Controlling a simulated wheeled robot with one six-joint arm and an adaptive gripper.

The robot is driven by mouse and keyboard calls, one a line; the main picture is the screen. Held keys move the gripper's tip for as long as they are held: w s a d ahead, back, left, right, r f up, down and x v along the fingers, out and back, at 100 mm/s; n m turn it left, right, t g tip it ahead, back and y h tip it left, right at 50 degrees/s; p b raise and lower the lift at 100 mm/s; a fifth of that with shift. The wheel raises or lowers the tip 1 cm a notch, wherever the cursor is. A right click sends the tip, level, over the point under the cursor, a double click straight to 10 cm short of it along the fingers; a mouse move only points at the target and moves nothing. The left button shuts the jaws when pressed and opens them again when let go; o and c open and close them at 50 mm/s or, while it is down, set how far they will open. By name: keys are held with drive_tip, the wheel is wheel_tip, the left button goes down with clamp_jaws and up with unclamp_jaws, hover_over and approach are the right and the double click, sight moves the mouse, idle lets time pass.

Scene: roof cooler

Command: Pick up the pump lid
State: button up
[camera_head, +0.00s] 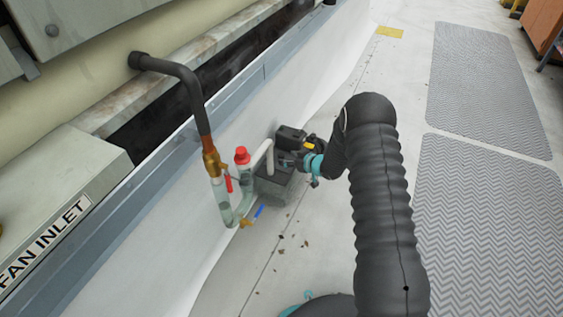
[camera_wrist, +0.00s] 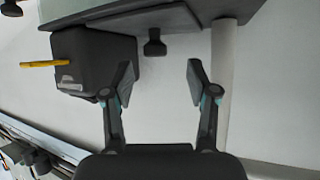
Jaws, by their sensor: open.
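The pump lid appears to be the dark grey flat plate (camera_wrist: 185,20) at the top of the wrist view, with a small black T-shaped knob (camera_wrist: 154,43) on its edge. In the head view the pump (camera_head: 273,188) is a grey, partly see-through box with a dark top, against the white wall. My gripper (camera_wrist: 160,78) is open, with nothing between its fingers. The knob lies ahead of the gap, apart from both fingertips. In the head view my gripper (camera_head: 296,162) is beside the pump, and my arm and wrist hide part of it.
A black box (camera_wrist: 95,62) with a yellow piece is close to the left finger, and a pale pipe (camera_wrist: 224,75) is close to the right one. A red-capped bottle (camera_head: 242,157) and piping (camera_head: 188,78) stand left of the pump. Floor mats (camera_head: 490,90) lie right.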

sight(283, 156)
drive_tip(key=x, duration=0.3)
drive_tip(key=shift+w+f, duration=0.25)
drive_tip(key=shift+w, duration=0.15)
drive_tip(key=shift+w+a+f+b, duration=0.3)
drive_tip(key=shift+w+a, duration=0.1)
drive_tip(key=shift+a, duration=0.05)
drive_tip(key=shift+c, duration=0.2)
clamp_jaws()
